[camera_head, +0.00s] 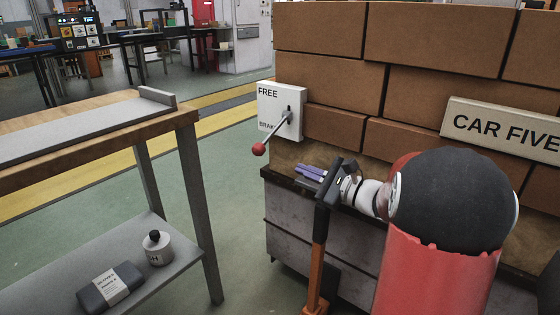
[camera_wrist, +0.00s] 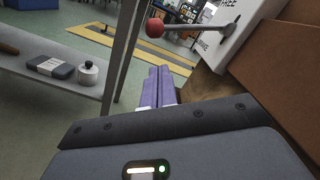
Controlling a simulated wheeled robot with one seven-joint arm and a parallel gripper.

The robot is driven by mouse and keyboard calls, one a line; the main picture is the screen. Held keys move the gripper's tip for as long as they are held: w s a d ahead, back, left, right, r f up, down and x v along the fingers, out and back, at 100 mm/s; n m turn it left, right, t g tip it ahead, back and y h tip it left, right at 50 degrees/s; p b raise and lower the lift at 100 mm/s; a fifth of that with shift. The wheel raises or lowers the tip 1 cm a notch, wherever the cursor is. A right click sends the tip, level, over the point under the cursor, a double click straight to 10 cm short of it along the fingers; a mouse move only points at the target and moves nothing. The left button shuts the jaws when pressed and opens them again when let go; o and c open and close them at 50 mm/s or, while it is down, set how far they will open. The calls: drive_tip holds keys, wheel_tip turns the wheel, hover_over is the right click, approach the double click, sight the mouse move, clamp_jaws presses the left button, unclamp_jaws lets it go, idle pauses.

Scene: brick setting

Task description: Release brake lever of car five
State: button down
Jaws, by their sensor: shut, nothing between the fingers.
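The brake lever (camera_head: 274,132) has a red ball knob (camera_head: 259,149) and comes out of a white plate (camera_head: 271,98) on the brick-loaded car. The plate reads FREE at the top and BRAKE at the bottom, and the lever slopes down-left, towards the BRAKE end. A sign (camera_head: 505,129) on the bricks reads CAR FIVE. My gripper (camera_head: 305,171) is shut and empty, to the right of and below the knob in the head view. In the wrist view the purple fingers (camera_wrist: 160,72) are together, and the knob (camera_wrist: 155,27) shows just beyond their tips, apart from them.
A wooden-topped bench (camera_head: 90,142) stands at the left. Its lower shelf (camera_head: 190,252) holds a dark labelled pack (camera_head: 97,295) and a white pot with a black knob (camera_head: 158,249). Open green floor lies between bench and car. The brick stack (camera_head: 440,40) rises close beside my arm.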

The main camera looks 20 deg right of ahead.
drive_tip(key=x, duration=1)
drive_tip(key=shift+r, duration=0.1)
drive_tip(key=shift+s+a+r+m+p, duration=0.2)
drive_tip(key=shift+r+m+p, duration=0.1)
drive_tip(key=shift+p, duration=0.15)
drive_tip(key=shift+r, duration=0.1)
wheel_tip(320, 180, up, 10)
drive_tip(key=s+a+m+p, duration=0.1)
drive_tip(key=m+p, duration=0.6)
drive_tip(key=p, duration=0.2)
drive_tip(key=shift+a+r+t, duration=0.2)
drive_tip(key=shift+a+t, duration=0.05)
drive_tip(key=shift+t, duration=0.05)
drive_tip(key=shift+r, duration=0.2)
